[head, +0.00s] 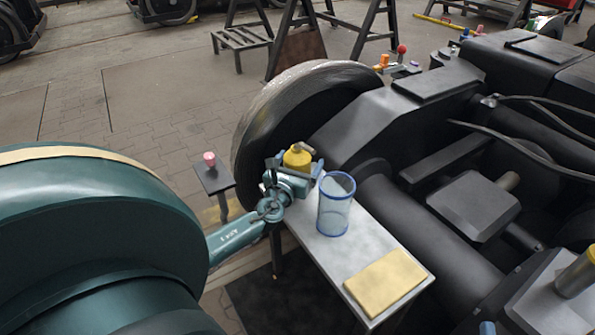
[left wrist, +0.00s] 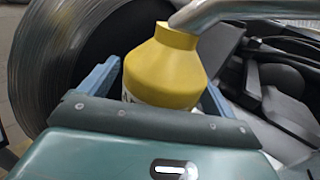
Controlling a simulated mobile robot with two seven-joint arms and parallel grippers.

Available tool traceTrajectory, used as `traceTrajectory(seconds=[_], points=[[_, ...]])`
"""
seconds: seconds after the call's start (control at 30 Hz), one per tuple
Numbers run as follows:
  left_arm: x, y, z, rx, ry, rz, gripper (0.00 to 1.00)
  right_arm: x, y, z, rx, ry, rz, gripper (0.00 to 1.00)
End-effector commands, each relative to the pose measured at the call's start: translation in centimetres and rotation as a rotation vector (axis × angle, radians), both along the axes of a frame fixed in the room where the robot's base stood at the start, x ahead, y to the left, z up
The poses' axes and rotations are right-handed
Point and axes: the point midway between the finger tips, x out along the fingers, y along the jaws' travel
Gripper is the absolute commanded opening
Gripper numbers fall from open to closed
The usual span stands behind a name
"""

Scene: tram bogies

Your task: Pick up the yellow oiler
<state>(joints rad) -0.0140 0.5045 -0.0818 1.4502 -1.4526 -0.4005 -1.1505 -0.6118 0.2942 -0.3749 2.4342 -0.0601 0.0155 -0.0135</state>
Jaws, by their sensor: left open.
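The yellow oiler (head: 297,157) stands at the far end of the narrow grey table (head: 372,247), with a metal spout at its top. My left gripper (head: 299,172) reaches to it from the left, its fingers on either side of the oiler. In the left wrist view the oiler (left wrist: 165,70) sits between the two blue-grey fingers, which are open. Its lower part is hidden behind the gripper body.
A clear blue-rimmed cup (head: 336,205) stands on the table just right of my left gripper. A yellow cloth (head: 386,282) lies at the near end. The large wheel (head: 275,115) and dark bogie frame (head: 400,130) are close behind. A small stand with a pink knob (head: 209,159) is to the left.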

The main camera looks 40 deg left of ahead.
Motion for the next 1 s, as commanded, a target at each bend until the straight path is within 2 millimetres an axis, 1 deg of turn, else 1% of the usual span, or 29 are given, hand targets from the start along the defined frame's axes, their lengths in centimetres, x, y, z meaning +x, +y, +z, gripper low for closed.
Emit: traceTrajectory(seconds=[0.13,0.27,1.0], points=[[0.32,0.10,0.00,0.001,0.001,-0.001,0.89,-0.11,0.01,0.50,0.008,-0.007,0.004,0.90],[0.28,0.10,0.01,0.001,0.001,-0.001,0.88,-0.14,0.02,0.49,0.006,-0.007,0.005,0.90],[0.25,0.10,0.00,0.001,0.001,0.000,0.28,-0.08,0.07,0.20,0.000,-0.004,0.006,0.90]])
